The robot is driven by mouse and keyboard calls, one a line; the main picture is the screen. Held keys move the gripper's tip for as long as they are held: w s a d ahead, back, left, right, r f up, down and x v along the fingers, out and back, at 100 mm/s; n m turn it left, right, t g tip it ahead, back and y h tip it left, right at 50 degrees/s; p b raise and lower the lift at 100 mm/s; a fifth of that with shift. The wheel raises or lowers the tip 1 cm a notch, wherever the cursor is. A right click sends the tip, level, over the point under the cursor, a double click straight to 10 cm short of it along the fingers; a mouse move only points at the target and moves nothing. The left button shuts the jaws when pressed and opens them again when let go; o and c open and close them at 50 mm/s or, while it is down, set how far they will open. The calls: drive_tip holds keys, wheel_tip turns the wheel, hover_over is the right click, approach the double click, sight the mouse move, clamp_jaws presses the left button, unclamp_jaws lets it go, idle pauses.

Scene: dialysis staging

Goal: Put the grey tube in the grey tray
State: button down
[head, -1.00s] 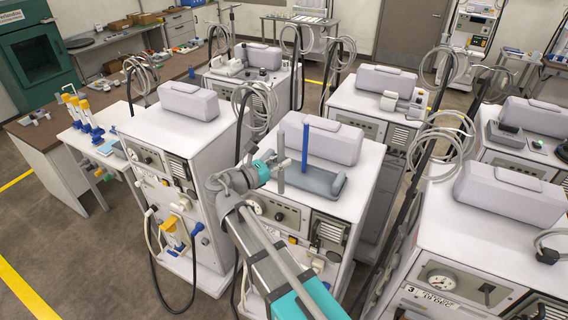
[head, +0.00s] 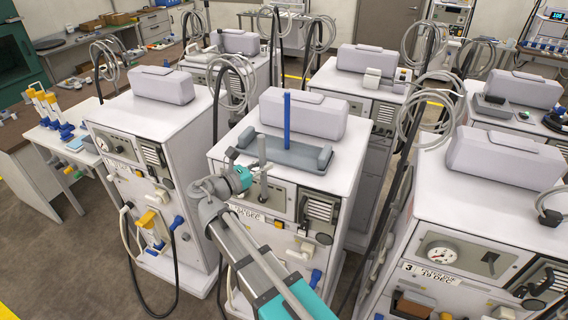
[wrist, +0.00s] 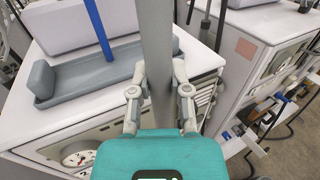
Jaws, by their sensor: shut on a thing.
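The grey tube (head: 263,152) stands upright in my gripper (head: 258,171), in front of the grey tray in the head view. In the wrist view the grey tube (wrist: 157,50) runs upright between the two fingers of my gripper (wrist: 159,90), which are shut on it. The grey tray (head: 312,160) lies on top of the middle white machine; in the wrist view the tray (wrist: 112,70) is left of and behind the tube. A blue tube (head: 287,117) stands upright at the tray. The tube's lower end is hidden in the wrist view.
A pale grey box (head: 303,112) sits behind the tray on the same machine (head: 345,180). Other white machines stand left (head: 150,120) and right (head: 480,210), with coiled grey hoses (head: 410,115) between. A side table (head: 50,140) with yellow-topped tubes is at the left.

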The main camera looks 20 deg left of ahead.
sight(265, 192)
wheel_tip(265, 192, down, 11)
drive_tip(key=b, duration=0.9)
drive_tip(key=shift+r, duration=0.2)
